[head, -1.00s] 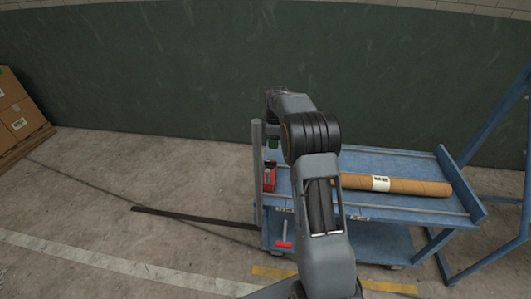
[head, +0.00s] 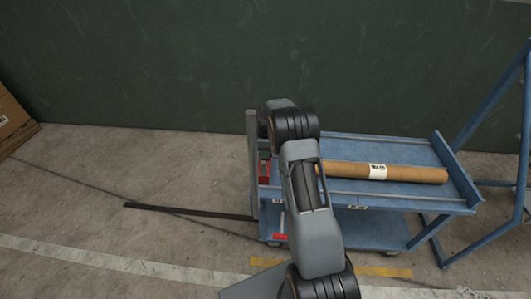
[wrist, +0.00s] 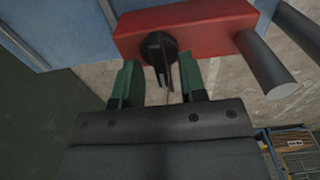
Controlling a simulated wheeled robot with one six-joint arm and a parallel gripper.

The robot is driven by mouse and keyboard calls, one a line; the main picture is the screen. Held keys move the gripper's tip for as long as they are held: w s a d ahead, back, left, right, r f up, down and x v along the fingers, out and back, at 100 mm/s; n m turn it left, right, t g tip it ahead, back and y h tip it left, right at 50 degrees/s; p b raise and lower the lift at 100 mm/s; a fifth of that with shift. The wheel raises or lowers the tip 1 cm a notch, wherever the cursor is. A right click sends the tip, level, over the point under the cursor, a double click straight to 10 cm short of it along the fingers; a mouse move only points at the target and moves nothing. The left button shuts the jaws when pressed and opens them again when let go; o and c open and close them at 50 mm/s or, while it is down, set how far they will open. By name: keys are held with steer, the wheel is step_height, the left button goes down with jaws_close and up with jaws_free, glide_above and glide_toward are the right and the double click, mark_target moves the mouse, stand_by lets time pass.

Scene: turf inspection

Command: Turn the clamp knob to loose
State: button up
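The red clamp (head: 264,172) is at the left end of the blue cart, beside an upright grey post. In the wrist view the red clamp body (wrist: 205,28) crosses the top. Its round black knob (wrist: 158,45) has a thin dark lever or fin pointing toward my gripper. My gripper (wrist: 162,78) is open, with one green finger on each side of the lever. Gaps show between the fingers and the lever, so nothing is gripped. In the head view my arm partly hides the gripper and clamp, and the knob cannot be made out.
The blue cart (head: 405,205) carries a brown cardboard tube (head: 410,174). The grey post (head: 252,160) stands close to the clamp. A red-ended handle (head: 281,237) is lower on the cart. A dark bar (head: 185,212) extends left above open floor. A blue frame (head: 485,100) is at right.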

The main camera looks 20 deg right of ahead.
steer(key=shift+f, duration=0.5)
steer(key=shift+c, duration=0.3)
jaws_close()
